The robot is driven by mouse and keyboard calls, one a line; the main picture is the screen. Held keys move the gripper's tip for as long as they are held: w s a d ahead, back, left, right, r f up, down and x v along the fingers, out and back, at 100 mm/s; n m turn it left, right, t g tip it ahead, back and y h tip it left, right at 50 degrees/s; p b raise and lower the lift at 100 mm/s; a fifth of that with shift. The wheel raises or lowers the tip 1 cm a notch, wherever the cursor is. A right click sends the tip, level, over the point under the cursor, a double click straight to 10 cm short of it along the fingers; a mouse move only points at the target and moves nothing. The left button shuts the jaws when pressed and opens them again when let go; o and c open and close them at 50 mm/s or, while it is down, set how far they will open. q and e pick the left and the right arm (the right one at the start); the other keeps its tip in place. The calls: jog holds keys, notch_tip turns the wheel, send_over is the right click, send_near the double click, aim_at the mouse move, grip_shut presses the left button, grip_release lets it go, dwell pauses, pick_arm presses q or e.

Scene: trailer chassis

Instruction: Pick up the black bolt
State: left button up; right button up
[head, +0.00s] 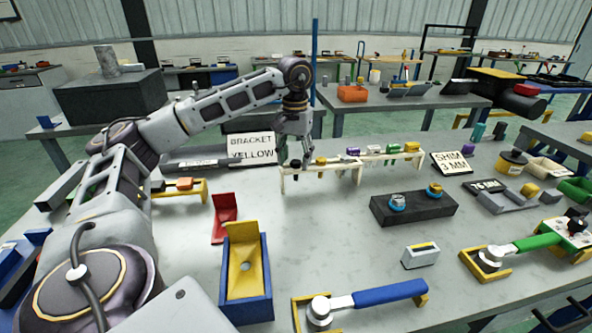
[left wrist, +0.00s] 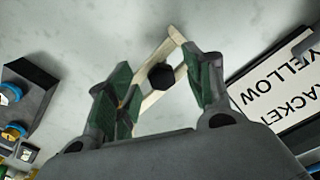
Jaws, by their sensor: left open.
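The black bolt (left wrist: 161,76) shows a dark hexagonal head in the left wrist view, between the two fingers of my left gripper (left wrist: 160,68). In the head view the bolt (head: 295,163) is a small dark spot at the left end of a pale wooden rack (head: 320,170), partly hidden by the gripper. My left gripper (head: 295,153) points down over that end of the rack. Its fingers are open, with visible gaps on both sides of the bolt head. I cannot tell how far the fingertips are above it. My right gripper is not in view.
Several coloured pieces stand along the same rack to the right. A "BRACKET YELLOW" sign (head: 251,147) stands behind the gripper. A black block (head: 413,209) with blue rings lies front right. A blue bin (head: 246,285) holds a yellow bracket. Grey tabletop between them is clear.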

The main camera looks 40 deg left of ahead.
pick_arm(q)
jog(key=shift+f, duration=0.4)
jog(key=c, duration=0.9)
jog(key=shift+c, duration=1)
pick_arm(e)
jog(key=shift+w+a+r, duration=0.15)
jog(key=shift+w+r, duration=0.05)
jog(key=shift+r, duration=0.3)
pick_arm(q)
jog(key=shift+r, duration=0.1)
